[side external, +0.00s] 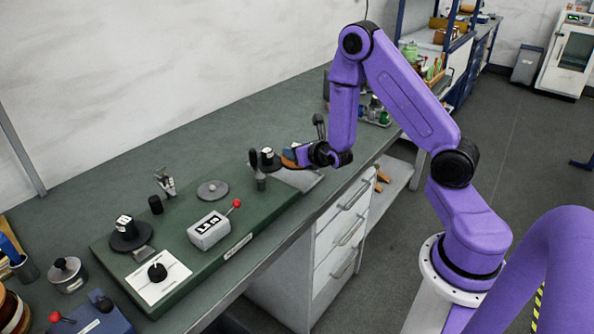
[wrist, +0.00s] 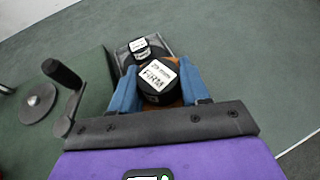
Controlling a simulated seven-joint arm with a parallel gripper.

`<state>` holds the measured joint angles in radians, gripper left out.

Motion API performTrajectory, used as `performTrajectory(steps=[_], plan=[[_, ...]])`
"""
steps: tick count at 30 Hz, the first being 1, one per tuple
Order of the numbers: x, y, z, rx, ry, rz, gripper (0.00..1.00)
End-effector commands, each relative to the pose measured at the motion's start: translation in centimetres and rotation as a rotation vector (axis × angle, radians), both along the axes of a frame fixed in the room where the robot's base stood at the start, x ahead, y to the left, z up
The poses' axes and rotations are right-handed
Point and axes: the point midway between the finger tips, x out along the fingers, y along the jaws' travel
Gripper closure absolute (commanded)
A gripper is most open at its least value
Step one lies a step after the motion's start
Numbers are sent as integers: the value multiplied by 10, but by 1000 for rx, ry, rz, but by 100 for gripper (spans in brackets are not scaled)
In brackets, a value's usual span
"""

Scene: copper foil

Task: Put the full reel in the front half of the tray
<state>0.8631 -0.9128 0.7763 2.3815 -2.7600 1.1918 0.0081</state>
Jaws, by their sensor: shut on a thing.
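My gripper (wrist: 160,85) has its blue fingers shut on a black reel (wrist: 157,78) with a white printed label on top. Copper-orange shows around this reel in the wrist view, and an orange edge shows at the fingers in the side view (side external: 288,163). The grey tray (side external: 309,182) lies under and beside the gripper, and its rim shows in the wrist view (wrist: 122,54). A second black reel (side external: 267,159) with a white label stands at the tray's far end, also in the wrist view (wrist: 140,50). I cannot tell whether the held reel touches the tray.
A green machine base (side external: 190,262) with a crank handle (wrist: 63,74), a grey disc (side external: 212,190), a red-knobbed lever (side external: 236,203) and a labelled black spool (side external: 130,236) lies left of the tray.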

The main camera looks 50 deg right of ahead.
Motion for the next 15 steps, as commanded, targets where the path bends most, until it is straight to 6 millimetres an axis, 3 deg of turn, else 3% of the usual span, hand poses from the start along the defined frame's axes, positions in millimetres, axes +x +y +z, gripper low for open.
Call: performTrajectory(steps=[15], plan=[[0,0,-45,-2,2,-1,88]])
